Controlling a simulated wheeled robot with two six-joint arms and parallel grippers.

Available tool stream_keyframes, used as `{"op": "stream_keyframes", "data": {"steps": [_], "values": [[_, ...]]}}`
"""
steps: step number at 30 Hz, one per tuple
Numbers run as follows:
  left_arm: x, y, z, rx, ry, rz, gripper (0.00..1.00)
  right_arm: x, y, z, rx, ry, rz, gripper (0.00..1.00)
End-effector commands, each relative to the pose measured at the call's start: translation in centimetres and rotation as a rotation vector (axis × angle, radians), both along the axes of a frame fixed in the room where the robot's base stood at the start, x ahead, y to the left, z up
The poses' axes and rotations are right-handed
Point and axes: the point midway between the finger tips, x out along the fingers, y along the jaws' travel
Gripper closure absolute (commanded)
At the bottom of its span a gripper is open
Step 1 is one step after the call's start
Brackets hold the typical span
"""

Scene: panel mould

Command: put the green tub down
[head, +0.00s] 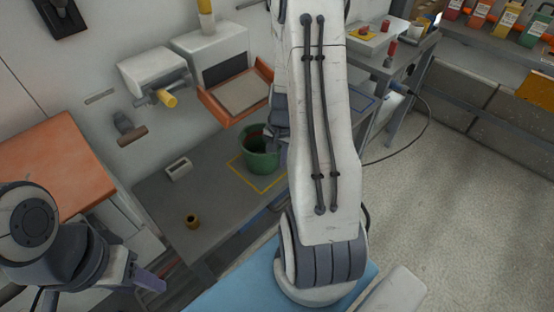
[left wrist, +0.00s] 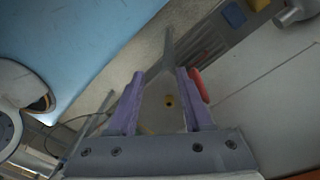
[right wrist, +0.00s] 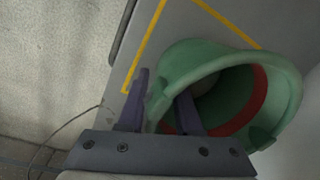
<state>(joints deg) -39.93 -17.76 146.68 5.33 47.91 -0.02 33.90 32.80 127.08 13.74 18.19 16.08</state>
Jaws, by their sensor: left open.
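The green tub (head: 262,163) is over the yellow-outlined square on the grey bench in the head view, looking about upright. I cannot tell whether its base touches the bench. In the right wrist view the tub (right wrist: 285,85) shows its round rim and something red inside. My right gripper (right wrist: 164,85) has one finger outside the tub's wall and one inside, and looks shut on it. In the head view my right arm covers part of the right gripper (head: 277,135). My left gripper (left wrist: 155,80) is open and empty, at the lower left of the head view (head: 150,285).
The yellow outline (head: 245,180) marks the bench (head: 215,205). A small white block (head: 179,169) and a brass-coloured piece (head: 192,222) stand left of the tub. An orange-framed tray (head: 240,92) is behind it. A blue outline (head: 366,100) lies further right.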

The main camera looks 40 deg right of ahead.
Motion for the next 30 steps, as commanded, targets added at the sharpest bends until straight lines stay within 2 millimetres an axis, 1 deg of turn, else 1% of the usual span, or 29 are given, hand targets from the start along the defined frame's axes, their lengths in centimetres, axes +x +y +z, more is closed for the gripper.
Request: {"op": "stream_keyframes", "data": {"steps": [1, 6, 9, 12, 15, 18, 24, 26, 27, 29, 30], "values": [[0.0, 0.0, 0.4, 0.000, 0.000, 0.000, 0.50, 0.0, -0.1, 1.2, -0.003, -0.004, -0.001, 0.67], [0.0, 0.0, 1.0, 0.000, 0.000, 0.000, 0.50, -0.3, -0.3, 5.0, -0.004, -0.004, 0.000, 0.67], [0.0, 0.0, 1.2, 0.000, 0.000, 0.000, 0.50, -0.4, -0.4, 7.1, -0.003, -0.005, -0.001, 0.67], [0.0, 0.0, 1.4, 0.000, 0.000, 0.000, 0.50, -0.6, -0.4, 8.8, -0.003, -0.004, 0.000, 0.67], [0.0, 0.0, 1.5, 0.000, 0.000, 0.000, 0.50, -0.7, -0.4, 10.0, -0.002, -0.002, -0.001, 0.67], [0.0, 0.0, 1.6, 0.000, 0.000, 0.000, 0.50, -0.8, -0.4, 10.6, -0.001, 0.000, -0.001, 0.67], [0.0, 0.0, 1.6, 0.000, 0.000, 0.000, 0.50, -0.8, -0.3, 10.9, 0.000, 0.001, 0.003, 0.67], [0.0, 0.0, 1.6, 0.000, 0.000, 0.000, 0.50, -0.6, 0.3, 11.1, 0.000, 0.000, 0.028, 0.67], [0.0, 0.0, 1.6, 0.000, 0.000, 0.000, 0.50, -0.4, 1.3, 11.4, -0.002, -0.002, 0.062, 0.67], [0.0, 0.0, 1.6, 0.000, 0.000, 0.000, 0.50, 0.1, 3.4, 12.0, -0.004, -0.004, 0.141, 0.67], [0.0, 0.0, 1.6, 0.000, 0.000, 0.000, 0.50, 0.4, 5.3, 12.5, -0.007, -0.007, 0.214, 0.67]]}}
